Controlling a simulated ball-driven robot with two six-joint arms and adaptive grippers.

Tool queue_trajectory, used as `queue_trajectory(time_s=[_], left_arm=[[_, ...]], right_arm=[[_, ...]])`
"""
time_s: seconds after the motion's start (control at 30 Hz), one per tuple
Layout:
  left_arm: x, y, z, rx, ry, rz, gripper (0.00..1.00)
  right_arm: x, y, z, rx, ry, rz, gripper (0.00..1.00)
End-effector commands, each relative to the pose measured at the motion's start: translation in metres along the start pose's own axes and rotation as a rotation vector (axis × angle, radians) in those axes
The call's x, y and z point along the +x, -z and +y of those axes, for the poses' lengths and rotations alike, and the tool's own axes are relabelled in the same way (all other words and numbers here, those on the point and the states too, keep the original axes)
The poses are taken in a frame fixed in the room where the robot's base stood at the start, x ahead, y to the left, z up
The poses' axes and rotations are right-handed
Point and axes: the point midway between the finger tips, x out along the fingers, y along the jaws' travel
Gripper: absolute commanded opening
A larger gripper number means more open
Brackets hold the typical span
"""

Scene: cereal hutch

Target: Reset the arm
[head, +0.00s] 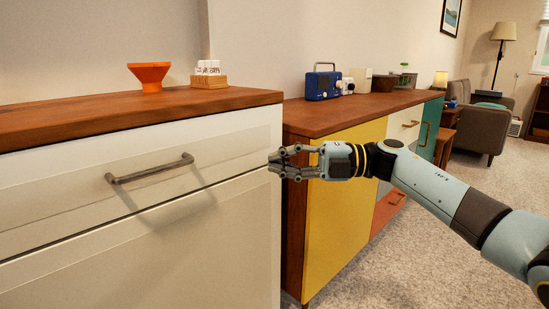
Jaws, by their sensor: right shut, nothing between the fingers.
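My right gripper (277,163) is in the head view, its arm coming in from the lower right. It is shut with nothing between its fingers. It points left, at the right edge of the white drawer front (150,170), and I cannot tell whether it touches. The grey bar handle (150,172) on that drawer is left of the gripper and apart from it. The drawer looks closed. My left gripper is not in view.
On the wooden counter (120,114) stand an orange bowl (149,76) and a wooden spice holder (209,81). Behind my right gripper is a second cabinet with a yellow door (345,205), and a blue radio (323,84) on top. Carpeted floor (400,260) is clear at the right.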

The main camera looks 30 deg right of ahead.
Motion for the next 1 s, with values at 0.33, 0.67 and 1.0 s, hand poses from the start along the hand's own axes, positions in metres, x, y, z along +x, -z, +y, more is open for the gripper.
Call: queue_trajectory(time_s=[0.33, 0.67, 1.0], left_arm=[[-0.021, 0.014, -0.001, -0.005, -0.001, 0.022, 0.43], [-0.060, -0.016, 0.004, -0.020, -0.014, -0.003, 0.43], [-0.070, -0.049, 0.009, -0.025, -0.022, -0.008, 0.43]], right_arm=[[-0.004, 0.032, -0.025, 0.108, 0.004, 0.003, 0.00], [-0.091, 0.136, -0.245, 1.009, -0.157, -0.736, 0.00], [-0.218, 0.331, -0.412, 1.557, 0.061, -1.477, 0.00]])
